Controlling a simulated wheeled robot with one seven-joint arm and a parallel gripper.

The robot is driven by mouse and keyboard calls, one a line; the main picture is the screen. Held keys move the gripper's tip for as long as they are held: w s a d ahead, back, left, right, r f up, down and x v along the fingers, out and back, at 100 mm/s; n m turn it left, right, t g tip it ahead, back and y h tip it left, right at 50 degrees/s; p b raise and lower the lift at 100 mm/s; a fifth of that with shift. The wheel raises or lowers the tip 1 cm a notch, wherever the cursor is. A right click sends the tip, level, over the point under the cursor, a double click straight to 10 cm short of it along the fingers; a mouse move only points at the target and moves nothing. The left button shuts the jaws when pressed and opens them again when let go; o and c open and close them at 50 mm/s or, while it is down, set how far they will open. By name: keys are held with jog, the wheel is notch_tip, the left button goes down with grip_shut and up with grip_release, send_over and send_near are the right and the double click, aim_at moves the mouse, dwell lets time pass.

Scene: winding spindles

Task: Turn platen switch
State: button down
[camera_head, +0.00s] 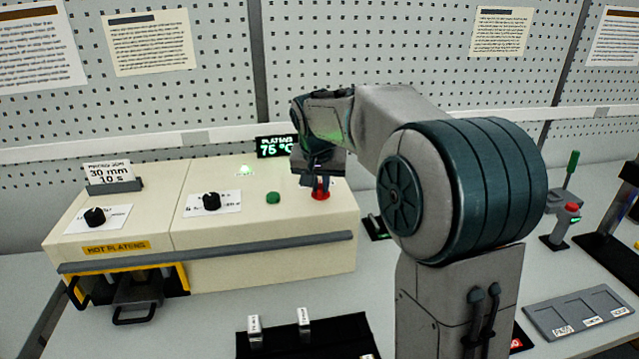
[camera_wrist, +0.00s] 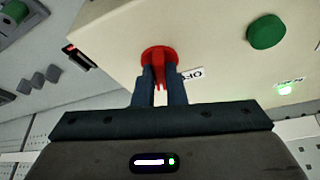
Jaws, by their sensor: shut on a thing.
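The platen switch is a red rotary knob (camera_head: 320,195) on the right end of the cream machine's top panel. In the wrist view the red switch (camera_wrist: 159,54) has a raised grip bar, with a white label (camera_wrist: 191,74) reading "OF…" beside it, partly hidden. My gripper (camera_head: 316,183) comes down from above onto the switch. In the wrist view its two dark fingers (camera_wrist: 163,82) are shut on the switch's bar. A black display (camera_head: 276,147) behind reads "PLATENS 75 °C".
The machine (camera_head: 270,250) also carries a green button (camera_head: 273,198), a lit green lamp (camera_head: 245,170) and two black dials (camera_head: 211,201) (camera_head: 95,216). A black tray (camera_head: 290,340) with white-labelled pieces lies in front. A grey sorting tray (camera_head: 577,312) lies at right. My arm hides the middle of the table.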

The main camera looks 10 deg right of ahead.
jog(key=n, duration=0.2)
jog(key=n+y, duration=0.2)
jog(key=n, duration=0.1)
jog(key=shift+d+n+p, duration=0.25)
jog(key=shift+n+p, duration=0.05)
jog(key=n+y, duration=0.1)
jog(key=n, duration=0.1)
jog(key=n+y, duration=0.1)
jog(key=n, duration=0.1)
jog(key=shift+w+d+n, duration=0.1)
jog(key=shift+d+n, duration=0.05)
jog(key=shift+n, duration=0.25)
jog(key=c, duration=1.5)
grip_release()
jog(key=shift+r, duration=0.1)
jog(key=v, duration=1.3)
jog(key=shift+w+d+r, duration=0.1)
jog(key=shift+d+r, duration=0.05)
jog(key=shift+r, duration=0.3)
jog(key=shift+f+g, duration=0.1)
jog(key=shift+g, duration=0.2)
